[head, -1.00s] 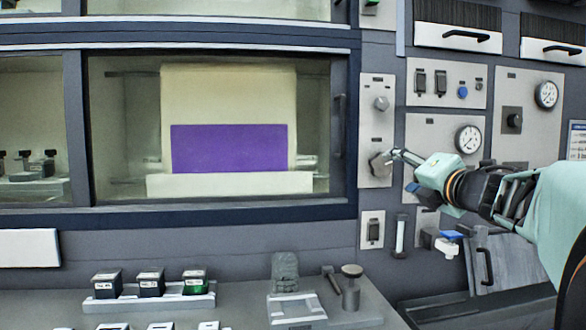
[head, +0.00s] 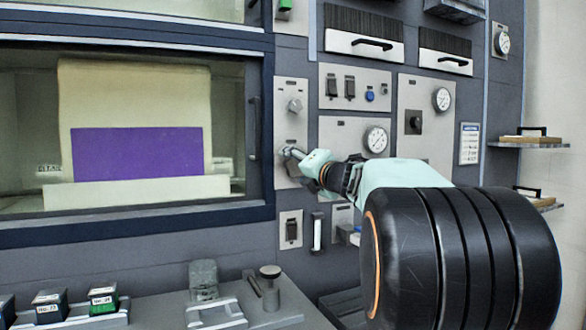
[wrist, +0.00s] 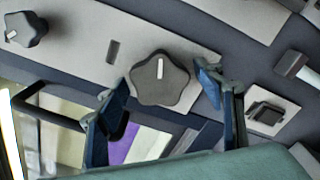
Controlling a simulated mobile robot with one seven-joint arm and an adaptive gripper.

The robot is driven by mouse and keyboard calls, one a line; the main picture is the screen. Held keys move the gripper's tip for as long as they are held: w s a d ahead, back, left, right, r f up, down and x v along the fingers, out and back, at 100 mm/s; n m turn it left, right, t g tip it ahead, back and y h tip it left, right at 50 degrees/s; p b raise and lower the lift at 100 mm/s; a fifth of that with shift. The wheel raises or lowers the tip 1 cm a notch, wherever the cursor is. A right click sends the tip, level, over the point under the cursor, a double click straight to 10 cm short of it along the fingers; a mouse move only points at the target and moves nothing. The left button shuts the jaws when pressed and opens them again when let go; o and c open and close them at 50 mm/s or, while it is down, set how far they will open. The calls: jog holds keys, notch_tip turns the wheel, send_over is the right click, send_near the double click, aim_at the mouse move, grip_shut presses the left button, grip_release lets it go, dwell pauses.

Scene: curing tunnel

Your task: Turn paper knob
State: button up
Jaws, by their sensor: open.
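A dark grey lobed knob (wrist: 160,78) with a white pointer line sits on a light panel plate (wrist: 85,25). In the wrist view it lies between my gripper's (wrist: 162,92) two blue fingers, which are apart, one on each side. A gap shows on the right; I cannot tell whether the left finger touches. In the head view my gripper (head: 294,154) is at the lower part of the narrow plate (head: 291,85) and mostly covers the knob there. A second, similar knob (wrist: 26,29) is on the same plate; it shows above in the head view (head: 295,105). No knob label is readable.
A window (head: 30,110) with a dark handle (head: 253,125) is left of the plate. A rocker switch (head: 291,231) is below it. Switches and gauges (head: 376,139) are to the right. A bench with small boxes (head: 103,299) is below.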

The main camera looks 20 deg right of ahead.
jog(key=c, duration=1.2)
jog(key=shift+o, duration=0.2)
jog(key=shift+r+m+p, duration=0.1)
jog(key=shift+m+p, duration=0.2)
jog(key=shift+p, duration=0.15)
jog(key=shift+c, duration=0.2)
jog(key=m+p, duration=0.2)
jog(key=shift+r+m+p, duration=0.15)
jog(key=shift+m+p, duration=0.25)
jog(key=m+p, duration=0.3)
jog(key=shift+m, duration=0.4)
jog(key=m+p, duration=0.2)
jog(key=shift+r+m+p, duration=0.1)
jog(key=shift+m+p, duration=1.65)
jog(key=shift+m, duration=0.45)
